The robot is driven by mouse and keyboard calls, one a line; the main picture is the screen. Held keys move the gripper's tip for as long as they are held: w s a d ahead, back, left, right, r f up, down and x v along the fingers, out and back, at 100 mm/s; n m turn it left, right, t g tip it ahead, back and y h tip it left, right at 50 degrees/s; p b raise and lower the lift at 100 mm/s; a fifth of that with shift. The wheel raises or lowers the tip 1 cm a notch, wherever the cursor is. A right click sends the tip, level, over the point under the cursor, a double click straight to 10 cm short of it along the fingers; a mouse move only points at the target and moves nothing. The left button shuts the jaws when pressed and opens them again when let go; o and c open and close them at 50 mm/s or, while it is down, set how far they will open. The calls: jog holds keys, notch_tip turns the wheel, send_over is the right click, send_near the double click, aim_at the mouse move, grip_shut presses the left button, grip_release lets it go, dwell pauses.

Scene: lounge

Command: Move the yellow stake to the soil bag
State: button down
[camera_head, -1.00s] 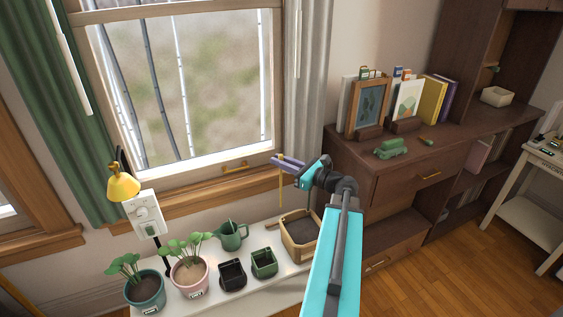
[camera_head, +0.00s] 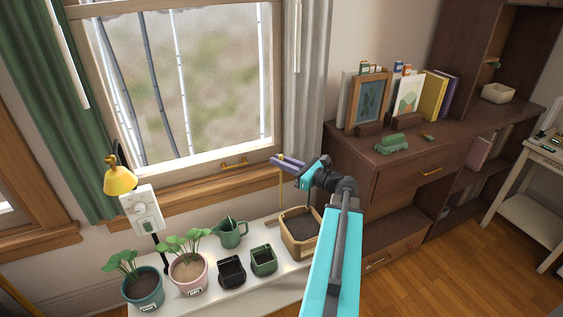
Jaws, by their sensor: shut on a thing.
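My gripper (camera_head: 284,162) is at the end of the teal arm, in front of the window sill. It is shut on a thin yellow stake (camera_head: 280,190), which hangs upright below the fingers. The lower end of the stake is near the left rim of a wooden box of dark soil (camera_head: 288,240) on the white bench; I cannot tell whether they touch. No soil bag can be clearly made out. My arm covers part of the view right of the box.
On the white bench (camera_head: 212,298) stand a green watering can (camera_head: 231,236), a black pot (camera_head: 231,272), a green pot (camera_head: 263,261) and two potted plants. A yellow lamp (camera_head: 120,181) is at the left. A brown cabinet (camera_head: 350,178) stands close right of my gripper.

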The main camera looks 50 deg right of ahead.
aim_at(281, 171)
notch_tip(281, 171, down, 4)
jog(key=b, duration=0.3)
dwell(0.8)
jog(key=shift+f+p, duration=0.2)
jog(key=shift+p, duration=0.1)
dwell(1.1)
